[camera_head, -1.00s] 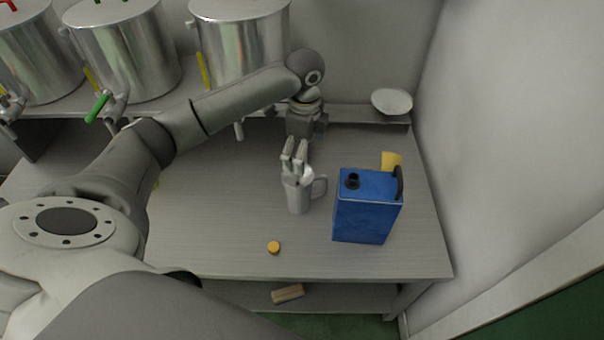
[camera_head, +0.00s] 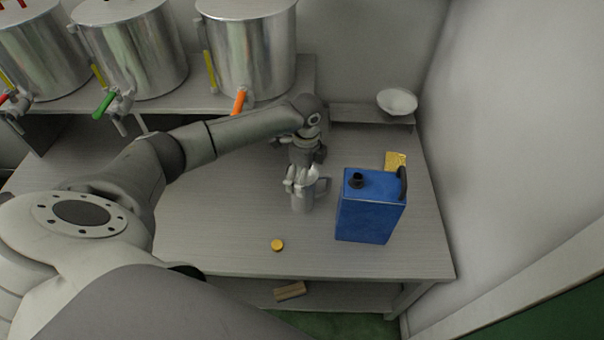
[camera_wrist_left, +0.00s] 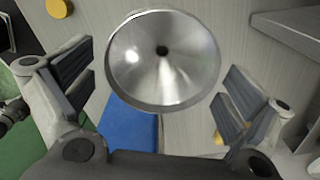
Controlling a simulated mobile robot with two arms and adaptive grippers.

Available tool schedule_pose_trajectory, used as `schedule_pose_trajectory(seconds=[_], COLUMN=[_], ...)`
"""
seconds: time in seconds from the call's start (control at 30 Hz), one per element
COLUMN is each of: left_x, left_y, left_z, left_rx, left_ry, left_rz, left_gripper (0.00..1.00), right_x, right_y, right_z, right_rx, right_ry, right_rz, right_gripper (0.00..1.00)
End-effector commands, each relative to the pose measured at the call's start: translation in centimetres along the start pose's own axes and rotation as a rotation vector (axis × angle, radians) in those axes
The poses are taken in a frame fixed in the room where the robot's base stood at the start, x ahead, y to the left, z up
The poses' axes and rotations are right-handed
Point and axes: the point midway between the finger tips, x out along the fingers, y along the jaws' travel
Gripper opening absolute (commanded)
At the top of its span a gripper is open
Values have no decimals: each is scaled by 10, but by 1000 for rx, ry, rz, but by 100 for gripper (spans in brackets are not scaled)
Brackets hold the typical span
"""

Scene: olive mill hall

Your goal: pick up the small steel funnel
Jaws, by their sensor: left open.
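The small steel funnel (camera_wrist_left: 165,60) shows in the left wrist view as a wide shiny cone with a dark hole in its middle. My left gripper (camera_head: 300,180) is over the jug's mouth. In the left wrist view my left gripper (camera_wrist_left: 156,85) is open, one finger on each side of the funnel, with gaps between them and its rim. My right gripper is not in view.
A blue canister (camera_head: 368,212) stands close right of the jug, with a yellow item (camera_head: 396,160) behind it. A yellow cap (camera_head: 277,245) lies in front. A white bowl (camera_head: 397,101) sits on the back ledge. Steel tanks (camera_head: 250,45) with taps line the back left. The table's left part is clear.

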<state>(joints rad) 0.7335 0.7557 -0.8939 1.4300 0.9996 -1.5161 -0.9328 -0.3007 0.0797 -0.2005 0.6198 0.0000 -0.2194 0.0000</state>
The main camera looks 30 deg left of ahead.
Motion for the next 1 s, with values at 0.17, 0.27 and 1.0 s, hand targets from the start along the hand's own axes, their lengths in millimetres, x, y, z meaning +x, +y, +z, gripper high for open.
schedule_pose_trajectory(seconds=[0.17,0.27,1.0], left_x=[0,0,-18], left_y=[0,0,-1], left_z=[0,0,0], left_rx=[0,0,1], left_ry=[0,0,2], left_rz=[0,0,-3], left_gripper=[94,81,54], right_x=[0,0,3], right_y=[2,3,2], right_z=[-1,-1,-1], right_rx=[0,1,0], right_ry=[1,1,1], right_rz=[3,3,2], right_gripper=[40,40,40])
